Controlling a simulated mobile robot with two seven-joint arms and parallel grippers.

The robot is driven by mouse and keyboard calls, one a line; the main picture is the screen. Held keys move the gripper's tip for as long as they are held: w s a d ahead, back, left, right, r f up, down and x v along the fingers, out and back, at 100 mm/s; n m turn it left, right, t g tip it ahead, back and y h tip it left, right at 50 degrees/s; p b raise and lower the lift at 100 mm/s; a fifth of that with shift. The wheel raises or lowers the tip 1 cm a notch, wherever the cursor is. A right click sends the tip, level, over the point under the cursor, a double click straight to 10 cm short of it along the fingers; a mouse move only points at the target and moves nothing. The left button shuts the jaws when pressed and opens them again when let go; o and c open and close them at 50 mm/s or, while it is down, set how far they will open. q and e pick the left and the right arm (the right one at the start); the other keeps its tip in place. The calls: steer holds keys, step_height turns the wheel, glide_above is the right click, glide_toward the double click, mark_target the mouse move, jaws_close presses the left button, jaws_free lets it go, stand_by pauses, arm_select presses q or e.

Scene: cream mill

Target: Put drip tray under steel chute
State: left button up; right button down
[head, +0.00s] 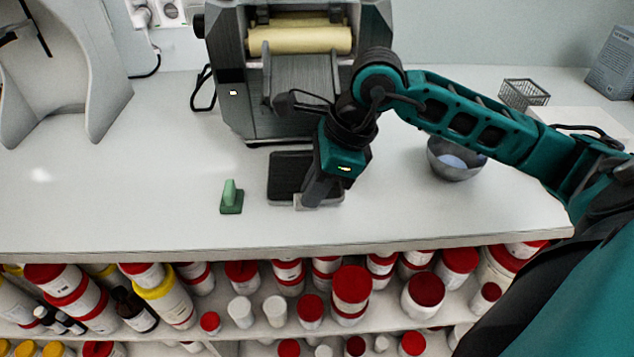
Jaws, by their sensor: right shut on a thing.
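The drip tray (281,172) is a dark, shallow rectangular tray on the white counter, just in front of the mill. My right gripper (309,201) points down at the tray's front edge and is shut on it. The gripper and wrist hide the tray's right part. The steel chute (300,80) slopes down toward me below the cream rollers of the mill, behind the tray. My arm hides part of the chute's right side. My left gripper is not in view.
The mill (231,95) stands at the back of the counter (130,195). A small green object (231,198) stands left of the tray. A metal bowl (452,164) and a wire basket (524,94) are to the right. Shelves below the front edge hold many jars.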

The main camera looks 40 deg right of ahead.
steer(key=shift+f, duration=0.2)
steer(key=c, duration=1.2)
jaws_free()
steer(key=shift+r, duration=0.1)
steer(key=shift+o, duration=0.2)
steer(key=shift+r, duration=0.35)
steer(key=v, duration=1.1)
steer(key=shift+r+p, duration=0.3)
steer(key=shift+p, duration=0.05)
steer(key=shift+s+d, duration=0.1)
